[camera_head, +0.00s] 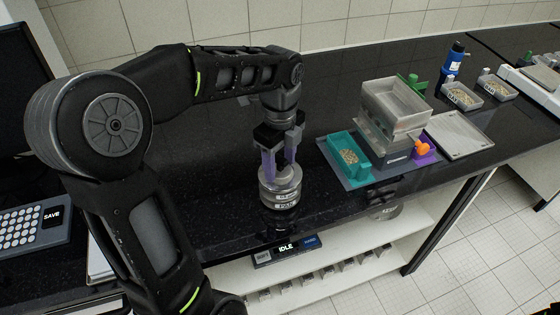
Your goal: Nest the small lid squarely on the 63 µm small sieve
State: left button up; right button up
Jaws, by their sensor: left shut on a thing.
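A short round metal stack (281,200) stands near the front edge of the black counter. Its labels are small; the lower one seems to read PAN, and the 63 µm mark on the small sieve is too small to read surely. My left gripper (281,168) points down over the stack, its purple fingers shut on the small lid (293,172), a pale grey disc at the top of the stack. The fingers partly hide the lid, and I cannot tell whether it is seated squarely or slightly above the sieve. My right gripper is not in view.
Right of the stack, a mat (335,163) carries a teal tray (346,164) of grains and a boxy grey sieve stack (392,112). A flat pale plate (459,136) lies further right. An IDLE display (286,249) is below the counter edge. Counter behind the gripper is clear.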

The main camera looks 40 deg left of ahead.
pick_arm(q)
jog(key=o, duration=1.6)
notch_tip(320, 180, up, 7)
jog(key=p, duration=0.6)
